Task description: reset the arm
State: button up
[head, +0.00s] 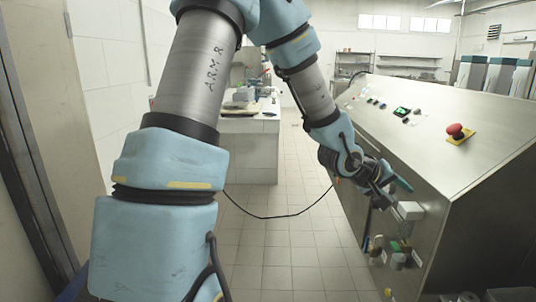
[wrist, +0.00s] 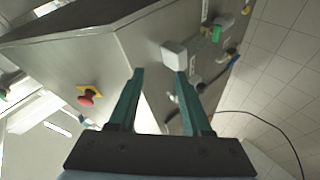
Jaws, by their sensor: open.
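My gripper (head: 389,186) is at the end of my bent arm, in the middle right of the head view, close to the edge of a metal machine (head: 440,160). In the wrist view my gripper (wrist: 160,72) shows two teal fingers spread apart with nothing between them. A white box-shaped part (wrist: 174,54) on the machine's side shows just beyond the fingertips. The same white part (head: 411,210) shows in the head view just below and right of the gripper. I cannot tell whether a finger touches it.
A red emergency button (head: 455,130) on a yellow plate sits on the machine's sloped top. Several fittings, one a green part (head: 395,246), stick out of its side. A black cable (head: 265,216) hangs over the tiled floor. A tiled counter (head: 250,145) stands behind. The aisle floor (head: 275,260) is clear.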

jog(key=w+a+f+y, duration=0.2)
jog(key=a+y, duration=0.2)
jog(key=a, duration=0.8)
jog(key=w+a+f+y, duration=0.2)
jog(key=a+y, duration=0.2)
jog(key=a, duration=0.8)
jog(key=s+a+g+y, duration=0.1)
jog(key=s+a, duration=0.4)
jog(key=a, duration=0.2)
jog(key=s+a+g+y, duration=0.1)
jog(key=s+a, duration=0.3)
jog(key=a, duration=0.4)
jog(key=shift+s+a+r, duration=0.2)
jog(key=shift+s+r, duration=0.2)
jog(key=shift+d, duration=0.1)
